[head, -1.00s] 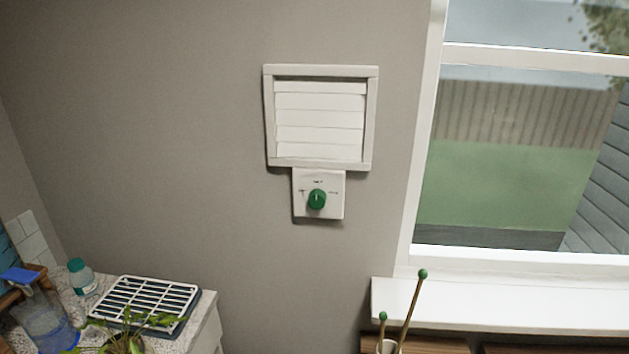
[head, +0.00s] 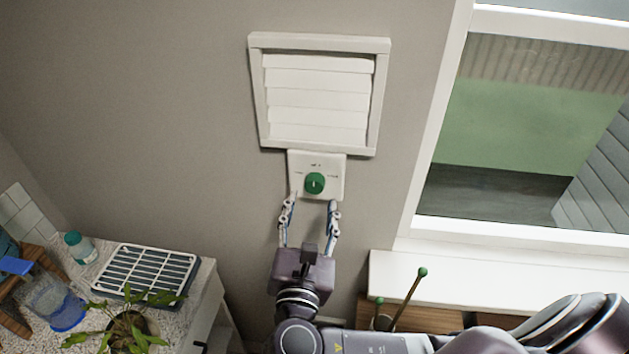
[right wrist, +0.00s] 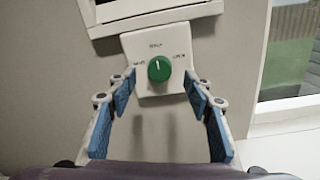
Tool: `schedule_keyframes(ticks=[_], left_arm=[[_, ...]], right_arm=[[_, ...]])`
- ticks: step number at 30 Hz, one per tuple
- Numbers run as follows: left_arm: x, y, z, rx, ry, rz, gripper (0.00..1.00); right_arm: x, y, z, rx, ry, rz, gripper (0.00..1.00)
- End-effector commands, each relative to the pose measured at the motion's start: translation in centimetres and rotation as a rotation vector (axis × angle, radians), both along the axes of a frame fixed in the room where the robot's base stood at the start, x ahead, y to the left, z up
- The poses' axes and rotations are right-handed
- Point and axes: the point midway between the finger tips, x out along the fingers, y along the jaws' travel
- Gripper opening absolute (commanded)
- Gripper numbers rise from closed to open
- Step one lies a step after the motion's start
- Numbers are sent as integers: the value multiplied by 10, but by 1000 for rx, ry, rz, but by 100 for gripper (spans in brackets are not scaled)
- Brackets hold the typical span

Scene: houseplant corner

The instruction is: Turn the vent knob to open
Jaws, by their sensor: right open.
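The green vent knob (head: 315,183) sits on a white control plate (head: 334,163) under the white louvred vent (head: 318,98) on the wall. In the right wrist view the knob (right wrist: 159,69) has a pale mark pointing up to the middle label, with labels on both sides. The vent slats look shut. My right gripper (head: 311,203) is open just below the knob, its fingers pointing up at the plate. In the right wrist view its blue-padded fingers (right wrist: 160,88) stand on either side, apart from the knob. My left gripper is out of view.
A window (head: 530,120) with a white sill (head: 470,285) is at the right. Green-tipped sticks (head: 410,298) stand below the sill.

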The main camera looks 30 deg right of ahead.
Motion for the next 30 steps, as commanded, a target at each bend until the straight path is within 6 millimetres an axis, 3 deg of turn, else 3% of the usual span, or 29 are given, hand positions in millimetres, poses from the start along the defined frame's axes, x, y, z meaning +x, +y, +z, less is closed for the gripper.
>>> schedule_keyframes(ticks=[3,6,15,20,30], left_arm=[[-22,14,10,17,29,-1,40],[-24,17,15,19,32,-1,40],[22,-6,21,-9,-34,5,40],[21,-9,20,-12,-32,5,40],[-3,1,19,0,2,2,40]], right_arm=[[17,-13,4,-4,-1,-3,47],[29,-20,3,-4,-1,-2,47],[42,-29,0,2,0,-1,47],[42,-29,0,2,0,-1,47],[42,-29,-1,2,0,-1,9]])
